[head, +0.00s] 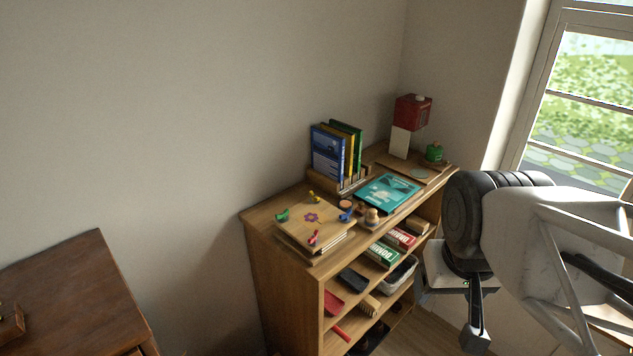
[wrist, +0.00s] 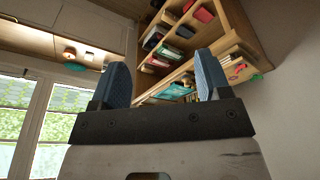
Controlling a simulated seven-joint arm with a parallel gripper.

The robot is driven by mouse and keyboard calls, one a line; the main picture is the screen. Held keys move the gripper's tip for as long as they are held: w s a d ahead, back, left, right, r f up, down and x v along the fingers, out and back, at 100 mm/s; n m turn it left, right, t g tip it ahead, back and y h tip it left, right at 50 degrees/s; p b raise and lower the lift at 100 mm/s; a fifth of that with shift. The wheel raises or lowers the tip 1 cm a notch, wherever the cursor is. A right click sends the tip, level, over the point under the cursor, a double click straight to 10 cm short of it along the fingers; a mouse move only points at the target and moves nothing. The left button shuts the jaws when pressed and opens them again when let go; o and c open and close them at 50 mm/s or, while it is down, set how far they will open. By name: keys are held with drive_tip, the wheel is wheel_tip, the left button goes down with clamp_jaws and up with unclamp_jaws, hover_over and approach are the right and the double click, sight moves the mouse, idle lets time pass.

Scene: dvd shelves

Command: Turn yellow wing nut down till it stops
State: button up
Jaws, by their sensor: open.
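The yellow wing nut (head: 314,197) is at the back corner of a wooden press (head: 296,225) with a purple flower on top. The press lies on top of the shelf unit. A green wing nut (head: 282,214), a blue wing nut (head: 345,216) and a red wing nut (head: 313,238) are at its other corners. My gripper (head: 475,335) hangs to the right of the shelf, well apart from the press. In the wrist view my gripper (wrist: 163,72) is open and empty, its two blue pads spread. The yellow nut's height on its bolt is too small to tell.
Upright books (head: 328,152), a teal book (head: 387,192), small wooden pieces (head: 369,214) and a red-and-white lamp-like object (head: 410,115) share the shelf top (head: 262,217). Boxes and tools fill the lower shelves. A dark wooden cabinet (head: 75,290) stands left. Space above the press is clear.

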drive_tip(key=shift+c, duration=0.3)
drive_tip(key=shift+w+r, duration=0.1)
drive_tip(key=c, duration=0.5)
drive_tip(key=shift+w+a, duration=0.1)
drive_tip(key=shift+w, duration=0.15)
drive_tip(key=shift+c, duration=0.5)
drive_tip(key=n+g, duration=0.3)
drive_tip(key=n, duration=0.4)
hover_over(314, 193)
drive_tip(key=f, duration=0.4)
drive_tip(key=shift+s+d+f, duration=0.3)
drive_tip(key=shift+f, duration=0.05)
drive_tip(key=shift+w+a+f, duration=0.2)
drive_tip(key=shift+w+a, duration=0.05)
drive_tip(key=shift+w, duration=0.05)
drive_tip(key=shift+f, duration=0.1)
drive_tip(key=shift+f, duration=3.8)
